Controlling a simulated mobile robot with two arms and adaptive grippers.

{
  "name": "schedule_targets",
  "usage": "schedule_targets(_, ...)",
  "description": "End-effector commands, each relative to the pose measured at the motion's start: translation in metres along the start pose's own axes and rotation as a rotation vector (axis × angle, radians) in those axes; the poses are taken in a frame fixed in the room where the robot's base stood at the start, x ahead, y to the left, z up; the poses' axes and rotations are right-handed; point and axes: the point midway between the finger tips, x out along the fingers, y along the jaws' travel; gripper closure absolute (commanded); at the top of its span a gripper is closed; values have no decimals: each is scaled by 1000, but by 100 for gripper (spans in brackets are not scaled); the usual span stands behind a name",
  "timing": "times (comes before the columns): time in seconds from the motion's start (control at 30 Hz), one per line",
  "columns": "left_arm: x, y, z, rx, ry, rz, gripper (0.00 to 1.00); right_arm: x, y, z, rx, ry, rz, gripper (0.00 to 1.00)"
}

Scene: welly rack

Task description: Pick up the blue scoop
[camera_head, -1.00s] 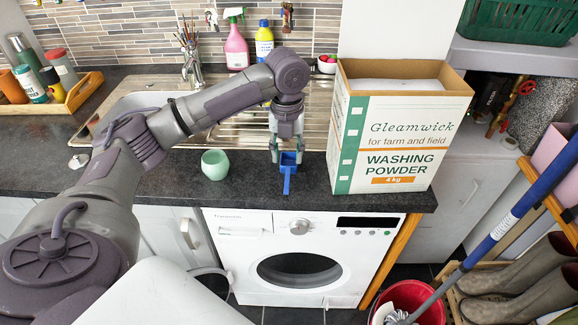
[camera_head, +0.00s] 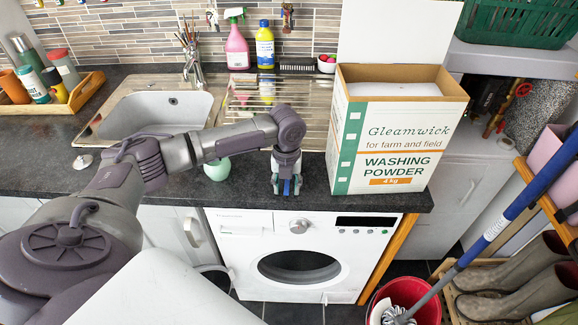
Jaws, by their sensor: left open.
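The blue scoop (camera_head: 287,187) is at the front edge of the dark worktop, mostly hidden by my left gripper (camera_head: 286,186). Only a small blue part shows between the fingers. My left gripper points down over the scoop, open, with a finger on each side of it. Whether the fingers touch it cannot be seen. My right gripper is out of view.
A large washing powder box (camera_head: 395,135) with an open top stands just right of the gripper. A green cup (camera_head: 217,170) is to the left, partly behind my arm. The sink (camera_head: 160,105) lies behind. The washing machine (camera_head: 300,250) is below the worktop edge.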

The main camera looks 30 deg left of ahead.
Motion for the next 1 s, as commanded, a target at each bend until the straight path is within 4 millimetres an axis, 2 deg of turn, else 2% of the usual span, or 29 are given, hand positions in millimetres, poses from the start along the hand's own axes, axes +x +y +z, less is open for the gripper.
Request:
schedule_targets(0.1,0,0,0,0,0,0,58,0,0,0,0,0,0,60)
schedule_targets(0.37,0,0,0,0,-1,-1,100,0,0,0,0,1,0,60)
schedule_targets(0.77,-3,0,1,0,-2,-1,100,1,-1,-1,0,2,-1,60)
schedule_targets(0.87,-9,-1,1,0,-4,-3,100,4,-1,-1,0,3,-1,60)
schedule_targets(1.0,-27,-1,1,2,-4,-4,100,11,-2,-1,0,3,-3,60)
